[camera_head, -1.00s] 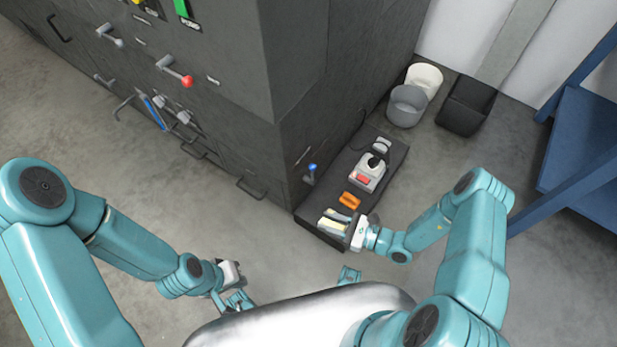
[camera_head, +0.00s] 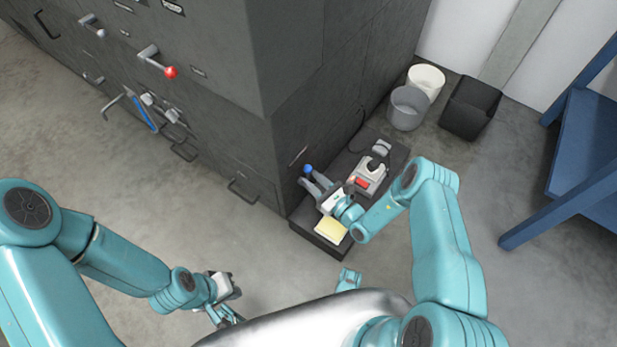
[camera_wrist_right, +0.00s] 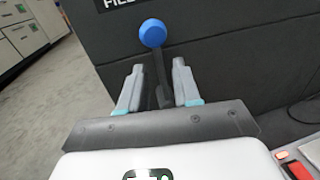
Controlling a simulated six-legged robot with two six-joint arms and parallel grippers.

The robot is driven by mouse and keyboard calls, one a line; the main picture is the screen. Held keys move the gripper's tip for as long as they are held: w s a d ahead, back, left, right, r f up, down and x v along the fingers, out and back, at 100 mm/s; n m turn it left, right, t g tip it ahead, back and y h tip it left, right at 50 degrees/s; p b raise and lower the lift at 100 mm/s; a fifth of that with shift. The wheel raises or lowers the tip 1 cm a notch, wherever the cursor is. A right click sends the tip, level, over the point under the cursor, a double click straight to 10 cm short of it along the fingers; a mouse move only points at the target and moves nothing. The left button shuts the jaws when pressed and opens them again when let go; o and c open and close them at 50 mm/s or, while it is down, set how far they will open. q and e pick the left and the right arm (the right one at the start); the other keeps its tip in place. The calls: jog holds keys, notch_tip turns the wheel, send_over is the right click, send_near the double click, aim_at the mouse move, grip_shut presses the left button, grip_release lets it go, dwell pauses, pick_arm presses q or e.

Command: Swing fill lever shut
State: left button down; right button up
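The fill lever (camera_head: 308,169) has a blue ball knob and a dark stem on the right-hand face of the dark cabinet. In the right wrist view its blue knob (camera_wrist_right: 152,33) stands above the stem, below a partly cut-off label. My right gripper (camera_head: 313,183) is at the lever, its fingers pointing at the cabinet face. In the wrist view the open fingers (camera_wrist_right: 157,75) lie on either side of the stem, with gaps visible. My left gripper (camera_head: 224,308) hangs low over the floor, away from the cabinet; its finger opening is unclear.
A low dark bench (camera_head: 393,157) beside the cabinet holds a white-and-red device (camera_head: 368,172) and a yellow pad (camera_head: 331,229). Bins (camera_head: 406,108) stand behind it. A red-knobbed lever (camera_head: 171,72) and handles project from the cabinet front. A blue frame (camera_head: 575,190) stands at right.

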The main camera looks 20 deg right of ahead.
jog(key=shift+x, duration=1.4)
grip_shut()
